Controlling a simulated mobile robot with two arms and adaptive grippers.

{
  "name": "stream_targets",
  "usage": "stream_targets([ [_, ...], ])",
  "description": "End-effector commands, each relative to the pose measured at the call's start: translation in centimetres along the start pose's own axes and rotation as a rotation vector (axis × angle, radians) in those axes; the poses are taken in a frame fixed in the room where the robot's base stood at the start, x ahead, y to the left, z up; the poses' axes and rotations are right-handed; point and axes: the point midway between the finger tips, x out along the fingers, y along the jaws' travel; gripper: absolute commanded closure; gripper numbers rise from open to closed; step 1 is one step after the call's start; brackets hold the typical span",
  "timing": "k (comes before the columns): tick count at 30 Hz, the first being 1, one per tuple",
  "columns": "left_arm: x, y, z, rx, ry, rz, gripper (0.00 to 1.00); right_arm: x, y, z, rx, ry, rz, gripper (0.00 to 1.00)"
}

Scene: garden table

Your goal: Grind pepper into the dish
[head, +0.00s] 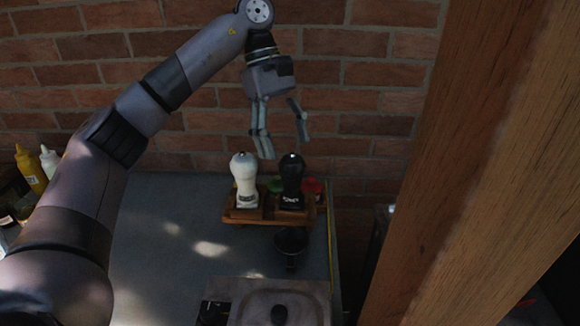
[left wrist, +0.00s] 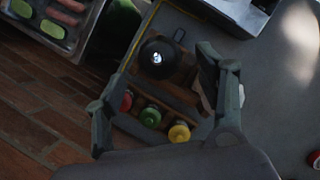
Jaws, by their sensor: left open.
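The black mill (head: 291,184), likely the pepper one, stands upright in a wooden caddy (head: 240,217), beside a white mill (head: 244,182). My left gripper (head: 286,148) is open and empty, pointing down above the two mills, apart from them. In the left wrist view the black mill (left wrist: 160,57) is seen from above, beyond my open fingers (left wrist: 160,110); the white mill is mostly hidden by a finger. A small black dish (head: 291,240) sits on the table in front of the caddy. My right gripper is out of view.
Bottles with red (left wrist: 127,101), green (left wrist: 150,117) and yellow (left wrist: 179,132) tops share the caddy. A lidded metal container (head: 312,293) stands at the front. A brick wall (head: 350,80) is behind; a wooden post (head: 470,160) fills the right. The table's left part (head: 170,250) is clear.

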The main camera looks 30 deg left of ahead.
Motion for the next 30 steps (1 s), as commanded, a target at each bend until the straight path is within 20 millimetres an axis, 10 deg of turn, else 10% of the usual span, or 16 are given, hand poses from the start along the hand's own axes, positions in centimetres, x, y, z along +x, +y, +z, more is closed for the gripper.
stream_targets([
  [19, 4.2, 0.0, 0.0, -0.001, 0.0, 0.002, 0.35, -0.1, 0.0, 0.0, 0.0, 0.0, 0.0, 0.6],
  [30, 4.2, 0.0, 0.0, 0.0, 0.0, 0.001, 0.59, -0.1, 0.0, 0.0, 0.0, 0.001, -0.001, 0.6],
])
